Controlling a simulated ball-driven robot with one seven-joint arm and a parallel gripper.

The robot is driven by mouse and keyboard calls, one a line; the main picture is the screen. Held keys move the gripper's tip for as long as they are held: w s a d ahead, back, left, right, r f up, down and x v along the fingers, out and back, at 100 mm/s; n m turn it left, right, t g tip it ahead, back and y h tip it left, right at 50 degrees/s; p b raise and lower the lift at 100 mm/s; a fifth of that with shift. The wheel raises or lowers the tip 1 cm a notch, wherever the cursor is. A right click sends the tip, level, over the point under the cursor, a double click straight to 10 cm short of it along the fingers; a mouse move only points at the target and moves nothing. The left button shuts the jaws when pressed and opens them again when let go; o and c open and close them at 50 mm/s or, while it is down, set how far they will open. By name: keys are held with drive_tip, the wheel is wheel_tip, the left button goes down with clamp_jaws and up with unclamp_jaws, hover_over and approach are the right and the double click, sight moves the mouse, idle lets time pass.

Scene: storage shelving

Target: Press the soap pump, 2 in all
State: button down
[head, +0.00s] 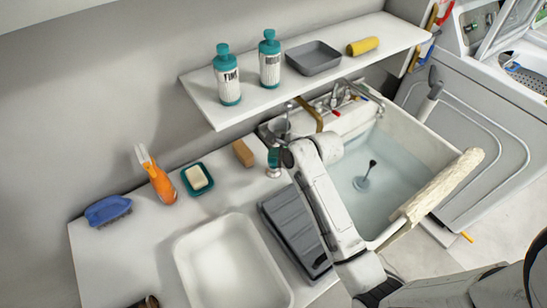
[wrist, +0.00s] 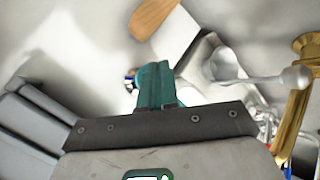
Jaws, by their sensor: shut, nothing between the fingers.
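My gripper (head: 274,158) is over the counter just left of the sink, with its teal fingers pointing down. In the wrist view the fingers (wrist: 155,85) are together, with nothing seen between them. A small pale, shiny thing (head: 273,173), possibly the soap pump, stands right below the fingertips in the head view. In the wrist view only a small white and blue bit (wrist: 130,80) shows beside the fingers. Most of it is hidden, and I cannot tell whether the fingers touch it or whether its head is pressed down.
A shelf (head: 205,101) with two teal-capped bottles (head: 227,75) overhangs the counter's back. A wooden block (head: 243,153), soap dish (head: 197,179), orange-handled tool (head: 158,182) and blue brush (head: 108,210) lie left. The water-filled sink (head: 445,148) and brass pipe (wrist: 290,95) are right.

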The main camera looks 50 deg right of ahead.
drive_tip(key=shift+f+b, duration=0.3)
drive_tip(key=shift+f, duration=0.6)
idle(0.8)
drive_tip(key=shift+r+p, duration=1.4)
drive_tip(key=shift+p, duration=0.15)
wheel_tip(320, 180, up, 5)
drive_tip(key=p, duration=0.5)
drive_tip(key=shift+p, duration=0.35)
idle(1.7)
